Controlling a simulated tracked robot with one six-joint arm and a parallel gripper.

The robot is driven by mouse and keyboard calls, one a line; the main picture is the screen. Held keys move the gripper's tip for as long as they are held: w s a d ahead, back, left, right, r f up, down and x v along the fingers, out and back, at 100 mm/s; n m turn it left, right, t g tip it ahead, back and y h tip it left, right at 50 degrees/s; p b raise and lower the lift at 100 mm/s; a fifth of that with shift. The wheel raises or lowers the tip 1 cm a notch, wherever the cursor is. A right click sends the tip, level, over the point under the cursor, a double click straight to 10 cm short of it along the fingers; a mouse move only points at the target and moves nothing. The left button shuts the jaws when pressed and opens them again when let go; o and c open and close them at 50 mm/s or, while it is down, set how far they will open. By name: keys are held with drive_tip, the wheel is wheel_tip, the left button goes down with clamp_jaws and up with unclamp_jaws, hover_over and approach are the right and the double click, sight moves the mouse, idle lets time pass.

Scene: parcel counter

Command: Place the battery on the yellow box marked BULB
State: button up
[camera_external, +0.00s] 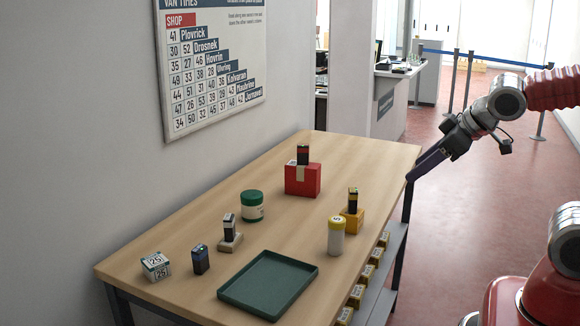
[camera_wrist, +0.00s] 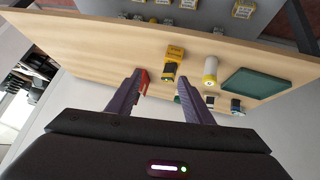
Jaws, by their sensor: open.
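A yellow box (camera_external: 350,223) stands near the table's right edge; no BULB marking is readable on it. A black and yellow battery-like block (camera_external: 352,200) stands upright on it. The yellow box also shows in the wrist view (camera_wrist: 174,52). Similar upright blocks are a red and black one (camera_external: 303,154) on a red box (camera_external: 302,182), a black and white one (camera_external: 229,226) on a pale base, and a dark blue one (camera_external: 200,260) on the table. I cannot tell which is the battery meant. My gripper (camera_external: 412,178) is open and empty, beyond the table's right edge.
A green tray (camera_external: 268,284) lies at the table's front. A white jar with a yellow lid (camera_external: 336,238), a green jar (camera_external: 252,206) and a white cube marked 25 (camera_external: 155,266) stand on the table (camera_external: 190,222). Several yellow boxes (camera_external: 376,256) sit on a lower shelf.

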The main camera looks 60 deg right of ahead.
drive_tip(key=s+a+g+y, duration=0.2)
drive_tip(key=s+a, duration=0.5)
drive_tip(key=a, duration=0.1)
drive_tip(key=shift+s+f+n+y, duration=0.25)
drive_tip(key=shift+f+n+y, duration=0.05)
drive_tip(key=shift+f+n, duration=0.1)
